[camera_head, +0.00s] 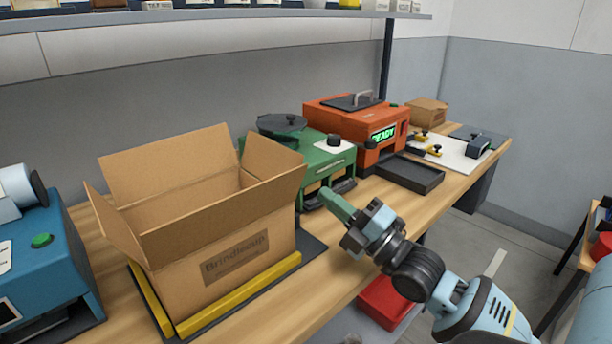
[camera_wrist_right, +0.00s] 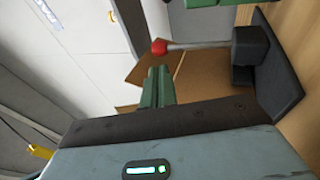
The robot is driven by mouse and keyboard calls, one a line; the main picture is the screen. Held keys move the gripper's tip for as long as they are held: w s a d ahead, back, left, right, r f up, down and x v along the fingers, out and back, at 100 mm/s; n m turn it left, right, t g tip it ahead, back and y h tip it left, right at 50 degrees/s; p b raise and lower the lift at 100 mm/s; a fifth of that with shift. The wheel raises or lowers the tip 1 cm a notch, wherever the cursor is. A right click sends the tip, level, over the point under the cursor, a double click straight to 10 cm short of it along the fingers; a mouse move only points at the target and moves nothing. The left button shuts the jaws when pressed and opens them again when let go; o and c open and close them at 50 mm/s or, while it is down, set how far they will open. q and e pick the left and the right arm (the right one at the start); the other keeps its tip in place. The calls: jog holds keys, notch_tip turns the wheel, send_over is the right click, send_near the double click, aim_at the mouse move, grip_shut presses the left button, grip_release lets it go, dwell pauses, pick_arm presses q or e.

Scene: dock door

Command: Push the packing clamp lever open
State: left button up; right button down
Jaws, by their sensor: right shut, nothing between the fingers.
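In the right wrist view the lever shows as a grey rod with a red ball knob (camera_wrist_right: 158,46), running to a dark clamp block (camera_wrist_right: 248,45) on a dark plate. I cannot make out the lever in the head view. My right gripper (camera_head: 326,196) is shut and empty, to the right of the open cardboard box (camera_head: 215,272). Its green fingers also show in the right wrist view (camera_wrist_right: 157,72), with their tips a little below the knob in the picture. I cannot tell whether they touch the lever. My left gripper is not in view.
A yellow rail (camera_head: 240,295) runs along the box's front. Behind my right gripper stand a green machine (camera_head: 325,151) and an orange machine (camera_head: 345,126) with a lit display. A black tray (camera_head: 411,175) lies to their right. A blue machine (camera_head: 45,265) stands left.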

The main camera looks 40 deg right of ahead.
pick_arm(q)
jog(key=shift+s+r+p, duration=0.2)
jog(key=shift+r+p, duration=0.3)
pick_arm(e)
jog(key=x, duration=0.6)
jog(key=shift+w, duration=0.3)
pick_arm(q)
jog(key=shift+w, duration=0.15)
pick_arm(e)
jog(key=shift+a+r, duration=0.1)
